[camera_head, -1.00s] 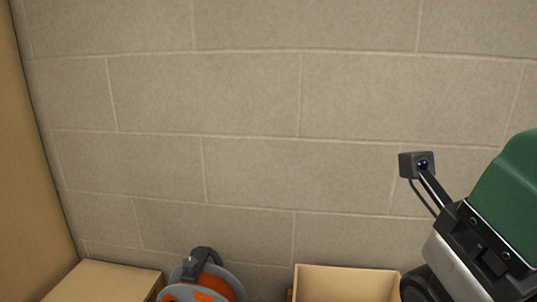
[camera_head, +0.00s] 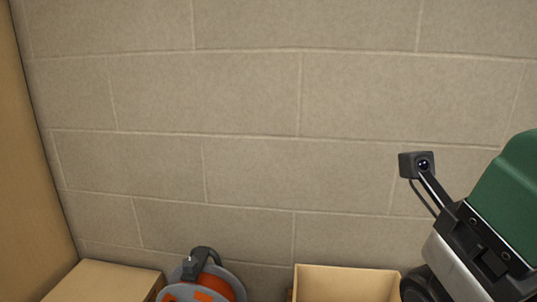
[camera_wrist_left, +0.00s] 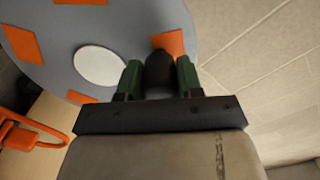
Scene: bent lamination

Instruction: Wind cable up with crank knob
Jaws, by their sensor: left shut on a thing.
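The cable reel (camera_head: 232,275) shows at the bottom edge of the head view. It has a grey disc, orange patches and a black handle (camera_head: 208,254) on top; its lower part is cut off. In the left wrist view the grey disc (camera_wrist_left: 125,25) fills the upper left, with a white round hub (camera_wrist_left: 100,66). My left gripper (camera_wrist_left: 158,80) has its green fingers shut on the dark crank knob (camera_wrist_left: 160,70), beside the disc's edge.
An open cardboard box (camera_head: 345,282) stands right of the reel and a closed box (camera_head: 105,282) stands left of it. A block wall (camera_head: 250,120) rises behind. An orange frame piece (camera_wrist_left: 35,125) shows at the left of the wrist view.

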